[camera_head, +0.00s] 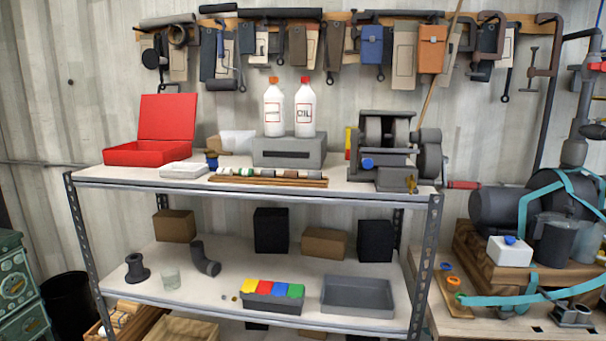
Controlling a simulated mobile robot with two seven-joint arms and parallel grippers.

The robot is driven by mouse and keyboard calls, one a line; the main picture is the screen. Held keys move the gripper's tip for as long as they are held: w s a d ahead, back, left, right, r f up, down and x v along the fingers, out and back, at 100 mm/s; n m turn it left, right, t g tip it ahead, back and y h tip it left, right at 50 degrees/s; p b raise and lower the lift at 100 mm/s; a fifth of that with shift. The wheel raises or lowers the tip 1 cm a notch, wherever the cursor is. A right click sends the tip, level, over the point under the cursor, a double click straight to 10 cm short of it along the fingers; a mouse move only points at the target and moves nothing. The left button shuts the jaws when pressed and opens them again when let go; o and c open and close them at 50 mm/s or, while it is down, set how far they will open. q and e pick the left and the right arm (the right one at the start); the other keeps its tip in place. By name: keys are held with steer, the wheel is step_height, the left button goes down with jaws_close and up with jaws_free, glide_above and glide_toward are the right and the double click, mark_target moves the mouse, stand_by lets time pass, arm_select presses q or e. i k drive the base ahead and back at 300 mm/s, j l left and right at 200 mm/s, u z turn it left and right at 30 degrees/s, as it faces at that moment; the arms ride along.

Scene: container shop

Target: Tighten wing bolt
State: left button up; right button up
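I cannot clearly make out a wing bolt at this size. A small blue piece with a brass-coloured top (213,158) stands on the upper shelf, left of the grey box. A dark grey machine with two wheels (385,150) stands at the right end of that shelf. It has a blue knob (367,163) on its front and a small brass-coloured part (411,184) low at its right. Whether either brass-coloured part is a wing bolt I cannot tell. Neither of my grippers is in view.
The upper shelf (120,174) also holds an open red case (150,153), two white bottles (305,110) on a grey box (288,150), and a wooden tray (270,181). Bins stand on the lower shelf. A motor with teal straps (500,207) crowds the right bench. Tools hang behind.

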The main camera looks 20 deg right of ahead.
mark_target(410, 183)
steer(key=z, duration=1.3)
